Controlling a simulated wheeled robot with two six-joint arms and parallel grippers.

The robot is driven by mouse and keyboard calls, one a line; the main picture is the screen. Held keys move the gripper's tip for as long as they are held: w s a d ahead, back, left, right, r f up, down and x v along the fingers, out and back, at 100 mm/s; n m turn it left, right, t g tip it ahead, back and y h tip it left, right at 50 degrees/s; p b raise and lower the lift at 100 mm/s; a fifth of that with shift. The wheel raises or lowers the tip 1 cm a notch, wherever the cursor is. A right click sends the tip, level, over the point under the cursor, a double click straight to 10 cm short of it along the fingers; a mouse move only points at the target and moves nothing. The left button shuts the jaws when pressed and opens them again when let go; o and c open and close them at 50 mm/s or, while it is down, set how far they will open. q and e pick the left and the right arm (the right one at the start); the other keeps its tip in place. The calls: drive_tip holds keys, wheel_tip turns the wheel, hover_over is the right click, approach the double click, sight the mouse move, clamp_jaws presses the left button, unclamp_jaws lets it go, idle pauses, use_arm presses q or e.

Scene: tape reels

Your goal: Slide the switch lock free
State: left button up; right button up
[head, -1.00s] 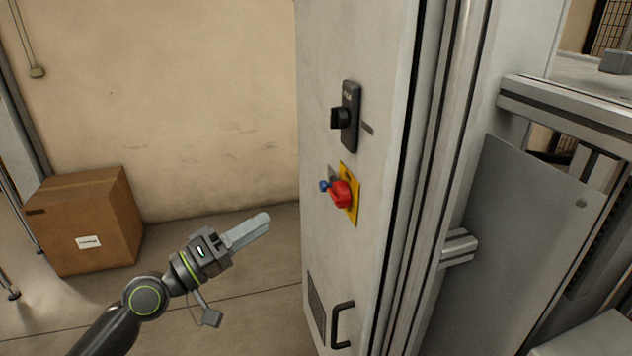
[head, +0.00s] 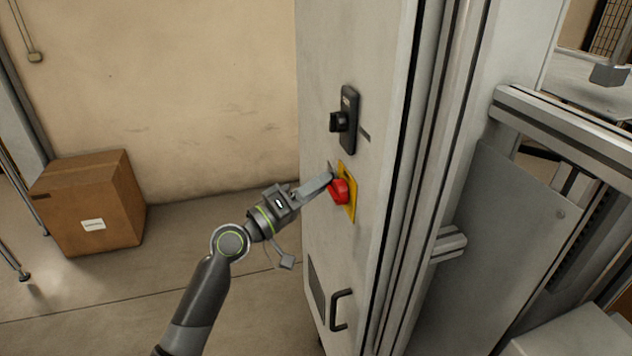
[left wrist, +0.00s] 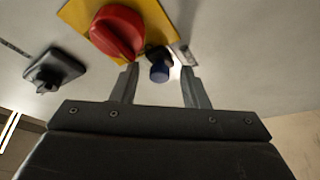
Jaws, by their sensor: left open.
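The red rotary switch (head: 339,191) sits on a yellow plate (head: 351,205) on the side of the grey cabinet. It also shows in the left wrist view (left wrist: 117,31). My right gripper is not in view.
A black handle switch (head: 348,120) is above the red switch on the cabinet (head: 385,90). A black pull handle (head: 338,310) is below. A cardboard box (head: 90,203) stands on the floor at left. The floor between box and cabinet is clear.

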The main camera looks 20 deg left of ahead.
use_arm(q)
clamp_jaws()
idle(0.3)
